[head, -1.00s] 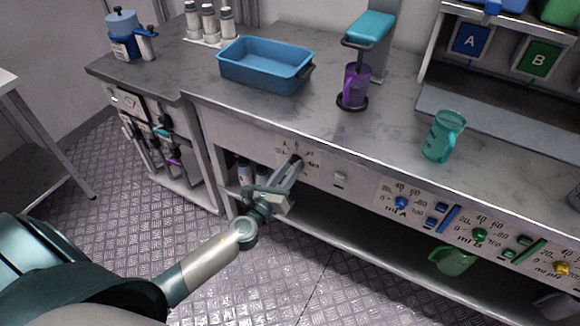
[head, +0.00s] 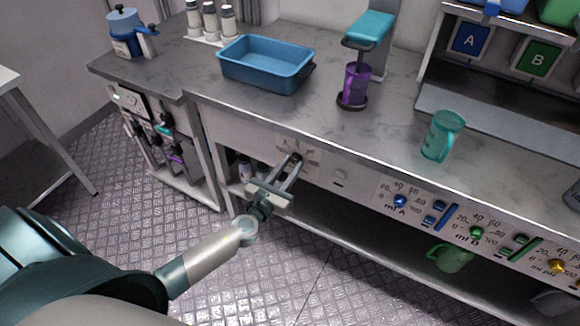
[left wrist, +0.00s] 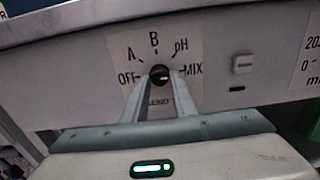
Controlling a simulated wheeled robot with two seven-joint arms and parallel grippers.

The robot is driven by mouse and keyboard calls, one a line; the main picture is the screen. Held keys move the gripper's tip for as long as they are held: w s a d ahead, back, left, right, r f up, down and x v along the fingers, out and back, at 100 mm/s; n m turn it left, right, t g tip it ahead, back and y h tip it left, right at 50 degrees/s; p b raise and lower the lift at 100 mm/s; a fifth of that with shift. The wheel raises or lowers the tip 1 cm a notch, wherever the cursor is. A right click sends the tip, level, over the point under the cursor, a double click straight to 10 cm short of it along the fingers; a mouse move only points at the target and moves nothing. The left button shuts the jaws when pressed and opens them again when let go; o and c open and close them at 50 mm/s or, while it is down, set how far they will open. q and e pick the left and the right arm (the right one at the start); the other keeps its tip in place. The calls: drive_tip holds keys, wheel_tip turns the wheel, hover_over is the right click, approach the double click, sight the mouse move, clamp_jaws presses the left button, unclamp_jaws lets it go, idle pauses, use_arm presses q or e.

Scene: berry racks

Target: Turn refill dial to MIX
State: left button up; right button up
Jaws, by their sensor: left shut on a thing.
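The dial is a small black knob (left wrist: 160,74) on a white label plate (left wrist: 197,50) in the left wrist view. OFF, A, B, pH and MIX stand around it in an arc, with OFF at left and MIX at right. Lettering below the knob is partly hidden by the fingers. My left gripper (left wrist: 159,82) is shut on the knob, one finger on each side. I cannot tell which mark the knob points to. In the head view my left gripper (head: 294,161) reaches the same plate (head: 312,158) on the bench front. My right gripper is out of view.
A square button (left wrist: 242,64) sits right of the dial plate. Further right are the blue (head: 400,201), green (head: 477,233) and yellow (head: 557,266) dosing knobs. A blue tray (head: 262,72), a purple cup (head: 354,88) and a teal cup (head: 440,138) stand on the bench above.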

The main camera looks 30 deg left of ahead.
use_arm(q)
drive_tip(key=o, duration=1)
drive_tip(key=shift+f, duration=0.1)
drive_tip(key=shift+o, duration=0.2)
drive_tip(key=shift+s, duration=0.1)
drive_tip(key=shift+s, duration=0.6)
drive_tip(key=s+b, duration=0.3)
drive_tip(key=s, duration=1.3)
drive_tip(key=shift+a+b, duration=0.3)
drive_tip(key=shift+b, duration=0.1)
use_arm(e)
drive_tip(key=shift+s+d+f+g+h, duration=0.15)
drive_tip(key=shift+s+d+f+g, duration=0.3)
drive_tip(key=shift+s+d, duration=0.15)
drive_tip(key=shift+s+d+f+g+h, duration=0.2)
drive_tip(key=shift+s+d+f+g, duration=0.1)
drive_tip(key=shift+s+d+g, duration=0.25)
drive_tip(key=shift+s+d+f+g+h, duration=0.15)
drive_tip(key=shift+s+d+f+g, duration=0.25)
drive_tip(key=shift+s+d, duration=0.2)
